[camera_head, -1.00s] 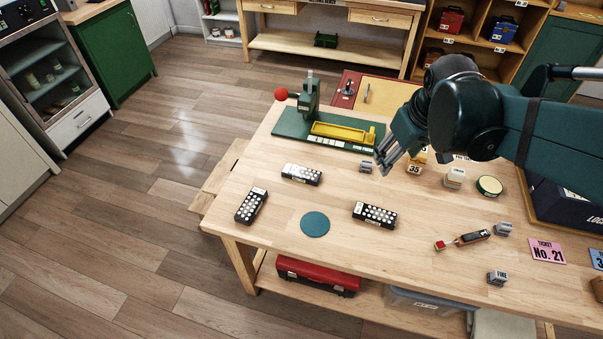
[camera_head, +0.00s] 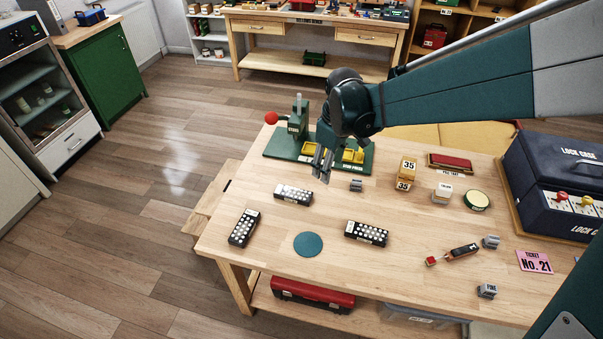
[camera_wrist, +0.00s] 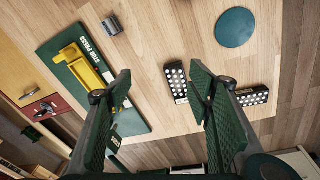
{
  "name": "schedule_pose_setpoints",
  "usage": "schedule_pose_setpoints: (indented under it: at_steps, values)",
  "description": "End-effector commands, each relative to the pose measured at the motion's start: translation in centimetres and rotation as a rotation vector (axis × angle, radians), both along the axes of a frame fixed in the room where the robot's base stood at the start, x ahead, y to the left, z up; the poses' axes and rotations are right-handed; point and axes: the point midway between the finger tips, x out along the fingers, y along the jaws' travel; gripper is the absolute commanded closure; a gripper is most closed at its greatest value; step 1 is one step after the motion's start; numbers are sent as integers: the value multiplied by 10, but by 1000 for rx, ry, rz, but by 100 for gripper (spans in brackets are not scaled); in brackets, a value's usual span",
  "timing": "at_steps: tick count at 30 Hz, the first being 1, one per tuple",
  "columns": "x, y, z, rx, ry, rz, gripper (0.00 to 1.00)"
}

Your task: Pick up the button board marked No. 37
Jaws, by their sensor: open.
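Three black button boards with white round buttons lie flat on the wooden table: one nearest my gripper (camera_head: 293,195), one at the left edge (camera_head: 244,228) and one right of the teal disc (camera_head: 366,233). Their number labels are too small to read. My gripper (camera_head: 322,165) is open and empty, above the table by the press and just behind the nearest board. In the wrist view, that board (camera_wrist: 175,82) shows between my open fingers (camera_wrist: 158,82), close to the right fingertip. The left-edge board (camera_wrist: 252,96) lies beyond the right finger.
A green press (camera_head: 296,130) with a yellow tray stands behind my gripper. A teal disc (camera_head: 308,245) lies between the boards. A small grey block (camera_head: 356,185), blocks marked 35 (camera_head: 407,170) and a lock case (camera_head: 560,185) stand to the right.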

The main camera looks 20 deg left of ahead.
Motion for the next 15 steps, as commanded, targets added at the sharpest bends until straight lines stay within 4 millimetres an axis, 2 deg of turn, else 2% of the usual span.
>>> schedule_pose_setpoints:
  at_steps: [1, 15]
  values:
    - [3, 10, -5, -6, 7, 23, 49]
    - [15, 93, -67, -61, 82, 247, 49]
